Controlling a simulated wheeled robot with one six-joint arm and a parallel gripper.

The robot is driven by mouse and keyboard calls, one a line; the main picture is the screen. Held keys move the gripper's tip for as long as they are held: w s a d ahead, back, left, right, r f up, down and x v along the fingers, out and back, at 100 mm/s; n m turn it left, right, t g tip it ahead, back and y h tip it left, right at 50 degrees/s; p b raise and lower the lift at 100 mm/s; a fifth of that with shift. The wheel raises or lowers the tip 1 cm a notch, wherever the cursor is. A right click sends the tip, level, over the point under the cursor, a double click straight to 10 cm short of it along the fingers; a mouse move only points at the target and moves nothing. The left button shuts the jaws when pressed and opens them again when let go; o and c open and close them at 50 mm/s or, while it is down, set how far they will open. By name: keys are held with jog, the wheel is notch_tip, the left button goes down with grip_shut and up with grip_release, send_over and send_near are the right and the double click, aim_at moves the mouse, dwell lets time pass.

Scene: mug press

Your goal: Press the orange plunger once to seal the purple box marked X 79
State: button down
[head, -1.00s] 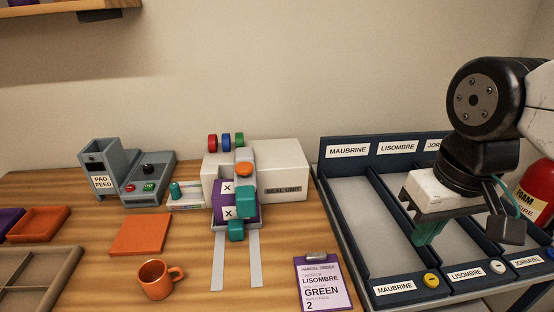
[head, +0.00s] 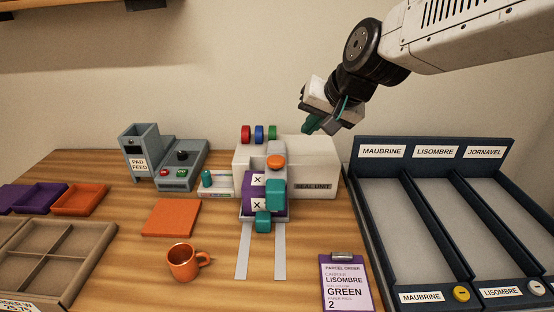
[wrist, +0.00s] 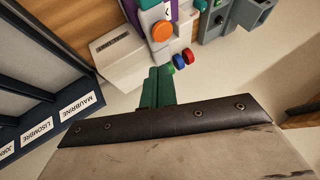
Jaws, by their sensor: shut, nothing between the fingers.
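The orange plunger (head: 275,162) tops a grey post on the white seal unit (head: 315,165). It also shows in the wrist view (wrist: 162,31). The purple box (head: 256,190) with X marks sits in the unit's cradle below the plunger, with teal parts (head: 275,195) at its right and front. The number on the box is too small to read. My gripper (head: 310,125), with green fingers, is shut and empty, above and to the right of the plunger and apart from it. In the wrist view its fingers (wrist: 158,85) lie close together.
Red, blue and green rollers (head: 259,133) stand behind the plunger. A grey pad feed (head: 140,155), an orange pad (head: 171,218) and an orange mug (head: 184,263) are to the left. A clipboard (head: 345,285) lies in front; dark labelled bins (head: 440,150) stand right.

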jog(key=m+t, duration=0.1)
send_over(278, 161)
jog(key=shift+f+y, duration=0.35)
jog(key=shift+y, duration=0.05)
jog(key=shift+f, duration=4.4)
jog(key=shift+f, duration=0.45)
